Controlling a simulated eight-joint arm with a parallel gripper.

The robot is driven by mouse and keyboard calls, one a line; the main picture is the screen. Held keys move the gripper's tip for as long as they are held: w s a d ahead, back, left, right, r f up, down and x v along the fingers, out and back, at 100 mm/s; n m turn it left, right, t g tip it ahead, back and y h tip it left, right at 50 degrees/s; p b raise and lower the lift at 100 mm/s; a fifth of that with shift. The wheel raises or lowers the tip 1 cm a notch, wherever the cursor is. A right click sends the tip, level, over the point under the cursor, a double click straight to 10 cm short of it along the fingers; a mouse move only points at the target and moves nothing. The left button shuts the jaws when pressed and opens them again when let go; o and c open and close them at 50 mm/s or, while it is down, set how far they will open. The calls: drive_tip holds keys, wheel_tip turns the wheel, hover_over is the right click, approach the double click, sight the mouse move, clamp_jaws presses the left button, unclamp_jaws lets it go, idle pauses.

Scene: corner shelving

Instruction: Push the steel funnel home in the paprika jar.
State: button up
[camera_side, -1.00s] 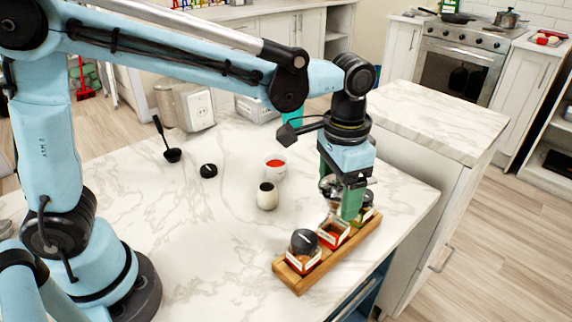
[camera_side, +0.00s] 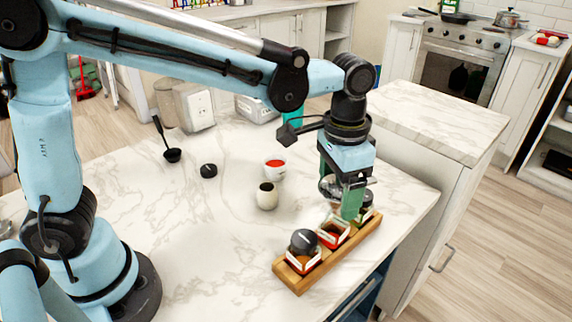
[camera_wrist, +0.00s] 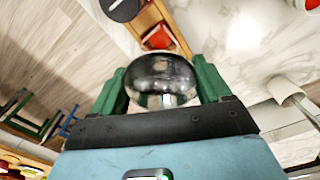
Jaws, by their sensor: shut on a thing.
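My gripper (camera_side: 339,188) is shut on the shiny steel funnel (camera_side: 328,188), which sits between its green fingers. In the wrist view the funnel (camera_wrist: 162,78) fills the space between the fingertips of my gripper (camera_wrist: 160,88). The paprika jar (camera_side: 333,234) is the open middle jar in the wooden rack, with red content. The funnel is just above and slightly behind it in the side view. In the wrist view part of the jar (camera_wrist: 157,39) shows beyond the funnel. I cannot tell whether the spout is in the jar's mouth; its lower end is hidden.
The wooden rack (camera_side: 293,281) also holds a black-lidded jar (camera_side: 303,245) at the near end and another jar (camera_side: 367,203) at the far end, partly behind my finger. A cream pot (camera_side: 267,196), white bowl (camera_side: 275,175), black lid (camera_side: 209,171) and ladle (camera_side: 172,155) stand on the marble counter.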

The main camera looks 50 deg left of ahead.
drive_tip(key=shift+f, duration=1.6)
drive_tip(key=o, duration=1.4)
drive_tip(key=shift+c, duration=0.2)
wheel_tip(320, 180, up, 12)
drive_tip(key=shift+s, duration=0.1)
